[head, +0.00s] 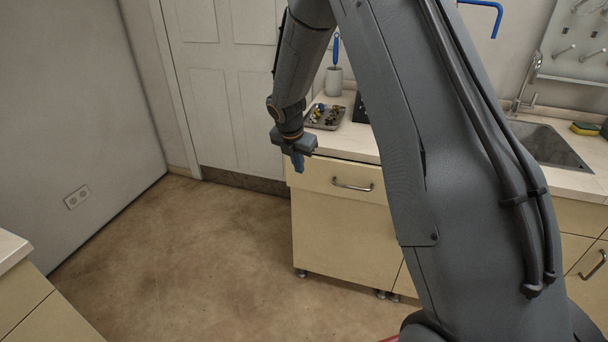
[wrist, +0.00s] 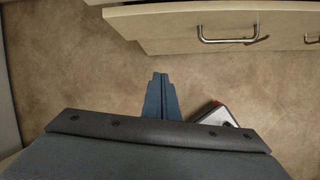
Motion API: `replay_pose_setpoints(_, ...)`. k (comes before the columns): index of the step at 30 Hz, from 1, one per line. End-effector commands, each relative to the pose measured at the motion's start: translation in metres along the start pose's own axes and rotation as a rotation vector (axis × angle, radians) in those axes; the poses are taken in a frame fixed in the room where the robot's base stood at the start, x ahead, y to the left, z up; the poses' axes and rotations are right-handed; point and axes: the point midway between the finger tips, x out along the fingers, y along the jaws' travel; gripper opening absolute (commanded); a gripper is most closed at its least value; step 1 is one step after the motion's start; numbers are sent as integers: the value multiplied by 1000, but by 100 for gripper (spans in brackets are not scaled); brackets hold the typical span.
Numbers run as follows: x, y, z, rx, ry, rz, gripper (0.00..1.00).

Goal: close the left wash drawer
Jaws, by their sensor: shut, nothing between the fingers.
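The left wash drawer (head: 335,178) is a pale wood front with a metal bar handle (head: 352,186), under the counter's left end. In the wrist view the drawer front (wrist: 175,31) and its handle (wrist: 228,38) show at the top right. The front seems to stand out a little from the cabinet; how far is hard to tell. My gripper (head: 298,168) points down near the drawer's left end. Its blue fingers (wrist: 159,78) are together and empty, over the floor in the wrist view, with a visible gap to the drawer front in that picture.
The counter (head: 350,140) bears a tray of small parts (head: 324,117) and a grey cup (head: 334,80) with a blue-handled brush. A sink (head: 545,142) is at the right. Brown floor (head: 200,260) left of the cabinet is clear. Another cabinet (head: 35,305) stands at lower left.

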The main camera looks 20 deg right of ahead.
Motion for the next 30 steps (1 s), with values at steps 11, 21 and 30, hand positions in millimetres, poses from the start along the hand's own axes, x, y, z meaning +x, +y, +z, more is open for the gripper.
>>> replay_pose_setpoints(11,33,17,12,-211,-26,3,0)
replay_pose_setpoints(21,88,17,14,-206,-25,2,0)
replay_pose_setpoints(30,122,21,32,-203,-29,4,0)
